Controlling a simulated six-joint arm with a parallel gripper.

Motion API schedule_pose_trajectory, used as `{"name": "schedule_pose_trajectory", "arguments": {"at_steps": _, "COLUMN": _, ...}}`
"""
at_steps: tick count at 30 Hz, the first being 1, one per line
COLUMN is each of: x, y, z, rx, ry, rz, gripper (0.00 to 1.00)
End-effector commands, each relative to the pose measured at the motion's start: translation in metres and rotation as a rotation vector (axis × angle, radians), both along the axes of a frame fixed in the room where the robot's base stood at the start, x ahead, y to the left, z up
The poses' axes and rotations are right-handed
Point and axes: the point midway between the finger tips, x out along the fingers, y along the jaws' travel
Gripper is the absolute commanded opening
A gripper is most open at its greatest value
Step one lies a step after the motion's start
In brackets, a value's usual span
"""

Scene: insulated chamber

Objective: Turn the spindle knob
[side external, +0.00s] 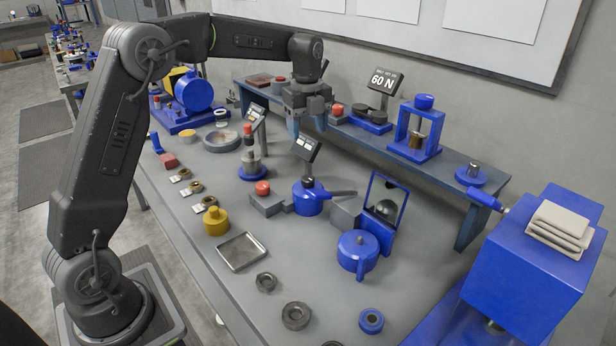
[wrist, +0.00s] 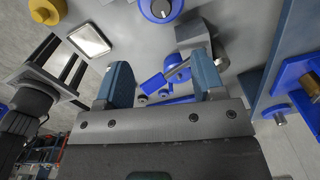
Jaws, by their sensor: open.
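No part is clearly marked as the spindle knob. A blue machine (side external: 545,260) at the right has a short horizontal spindle with a blue end (side external: 484,199) facing the bench. A small blue press frame (side external: 420,128) on the rear shelf carries a round blue knob (side external: 424,101) on top. In the wrist view, a blue round part with a black and white centre (wrist: 160,9) shows at the top edge. My gripper (side external: 307,124) hangs above the bench near the shelf, apart from these parts. Its jaws (wrist: 163,78) are open, with nothing held between them.
A 60 N display (side external: 384,82) stands on the rear shelf. A yellow knob (side external: 215,221), metal tray (side external: 241,251) and several rings lie nearer the front.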

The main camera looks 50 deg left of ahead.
Motion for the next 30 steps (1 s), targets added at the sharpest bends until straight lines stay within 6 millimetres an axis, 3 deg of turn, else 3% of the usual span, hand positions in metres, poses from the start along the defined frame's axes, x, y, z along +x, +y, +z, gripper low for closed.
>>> {"name": "schedule_pose_trajectory", "arguments": {"at_steps": 8, "x": 0.005, "y": 0.004, "z": -0.024, "rx": -0.003, "ry": 0.013, "rz": -0.046, "gripper": 0.63}}
{"name": "schedule_pose_trajectory", "arguments": {"at_steps": 21, "x": 0.004, "y": 0.004, "z": -0.111, "rx": -0.002, "ry": 0.014, "rz": -0.043, "gripper": 0.63}}
{"name": "schedule_pose_trajectory", "arguments": {"at_steps": 30, "x": 0.005, "y": 0.004, "z": -0.141, "rx": 0.000, "ry": 0.009, "rz": -0.042, "gripper": 0.63}}
